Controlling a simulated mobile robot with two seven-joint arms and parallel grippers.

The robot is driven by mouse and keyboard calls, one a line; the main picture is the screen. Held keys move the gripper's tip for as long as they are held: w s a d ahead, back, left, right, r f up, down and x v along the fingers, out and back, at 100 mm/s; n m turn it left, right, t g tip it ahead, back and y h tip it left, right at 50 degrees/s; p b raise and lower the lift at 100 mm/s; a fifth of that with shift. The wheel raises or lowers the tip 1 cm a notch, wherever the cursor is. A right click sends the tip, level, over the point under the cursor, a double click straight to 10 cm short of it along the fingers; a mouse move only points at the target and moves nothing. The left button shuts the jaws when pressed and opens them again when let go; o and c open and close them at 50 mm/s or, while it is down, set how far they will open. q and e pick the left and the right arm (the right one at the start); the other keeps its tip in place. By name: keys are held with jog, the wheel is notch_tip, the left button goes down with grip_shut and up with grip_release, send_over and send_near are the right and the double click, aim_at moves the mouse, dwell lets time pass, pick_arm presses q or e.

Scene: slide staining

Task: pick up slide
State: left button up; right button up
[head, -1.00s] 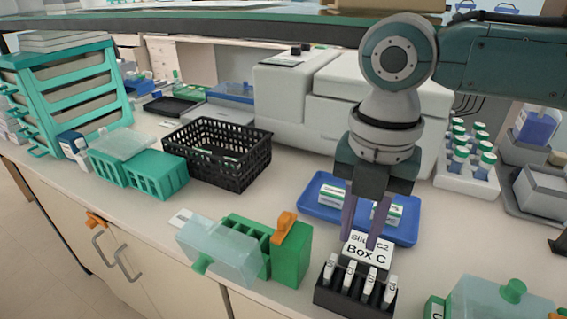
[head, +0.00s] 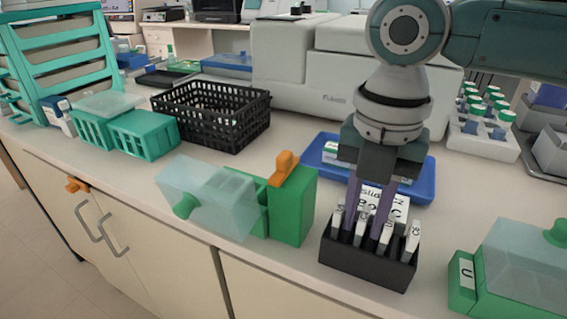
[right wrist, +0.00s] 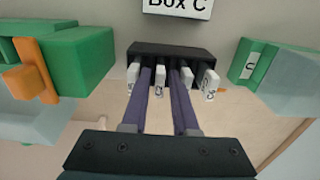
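A black slide box (head: 365,268) stands on the bench, with several white-ended slides upright in a row. The second slide from the left (head: 361,227) shows between the fingers of my right gripper (head: 366,212). In the right wrist view, my right gripper (right wrist: 162,92) is open. Its purple fingers reach down among the slide tops, one on each side of that slide (right wrist: 160,78), with small gaps apparent. The "Box C" label card (head: 398,204) stands behind the box, partly hidden by the fingers. My left gripper is not in view.
A green rack with an orange clip (head: 293,210) and a clear container (head: 205,195) are left of the box. Another green-and-clear container (head: 520,270) is at right. A blue tray (head: 425,180) lies behind. A black basket (head: 215,115) is farther back left.

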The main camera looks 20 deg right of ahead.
jog(key=shift+r, duration=0.1)
grip_shut()
dwell(0.5)
